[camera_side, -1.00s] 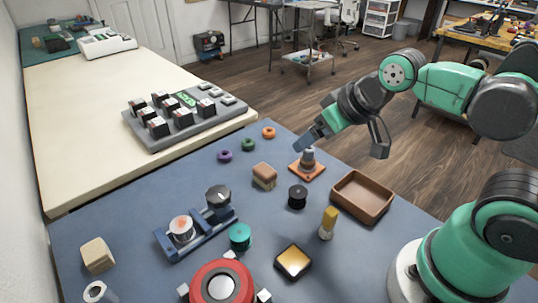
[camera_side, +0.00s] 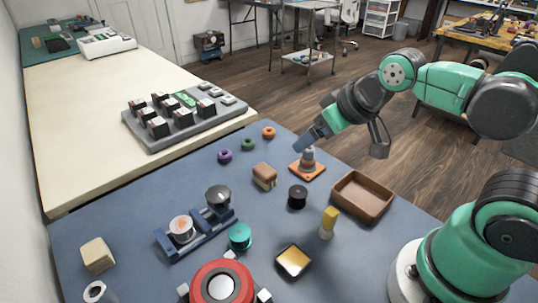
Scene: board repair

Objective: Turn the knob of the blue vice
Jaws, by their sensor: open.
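The blue vice (camera_side: 207,236) lies on the blue table at the left of the middle. A round part with a reddish-white top (camera_side: 181,229) sits between its jaws. Its dark round knob (camera_side: 218,195) stands at the vice's far right end. My gripper (camera_side: 341,139) is open and empty. It hangs above the far right part of the table, up and to the right of the vice and well apart from it.
An orange-based cone stand (camera_side: 307,165) is below my gripper. A brown tray (camera_side: 362,197), a black spool (camera_side: 297,196), a yellow-topped piece (camera_side: 329,222), a brown block (camera_side: 264,176) and a teal cylinder (camera_side: 240,237) stand around. A red round device (camera_side: 222,284) is in front.

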